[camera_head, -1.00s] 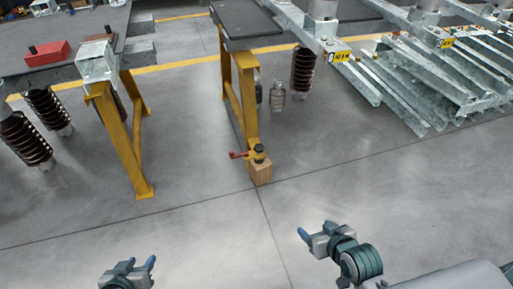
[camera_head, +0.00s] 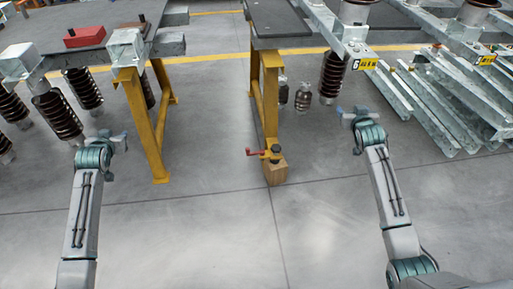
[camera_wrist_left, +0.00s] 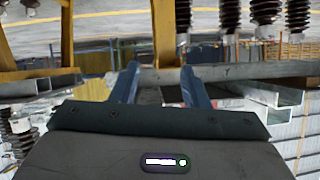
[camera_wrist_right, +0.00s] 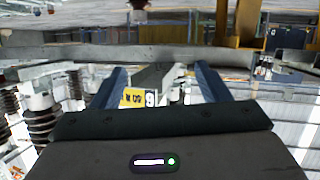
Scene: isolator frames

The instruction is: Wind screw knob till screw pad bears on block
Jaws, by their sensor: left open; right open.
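A small screw assembly with a dark knob (camera_head: 276,149) and a red handle (camera_head: 253,152) sits at the foot of a yellow trestle leg in the head view. A light wooden block (camera_head: 276,174) stands under it on the floor. The screw pad is too small to make out, so I cannot tell whether it touches the block. My left gripper (camera_head: 108,137) is open and empty, well left of the knob. My right gripper (camera_head: 353,114) is open and empty, right of the knob and apart from it. Neither wrist view clearly shows the knob or block.
Yellow trestles (camera_head: 153,125) carry a grey table at the left, with a red box (camera_head: 85,37) on top. Dark ribbed insulators (camera_head: 58,117) hang beneath it. Galvanised beams (camera_head: 430,110) lie at the right. The floor in front of the block is clear.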

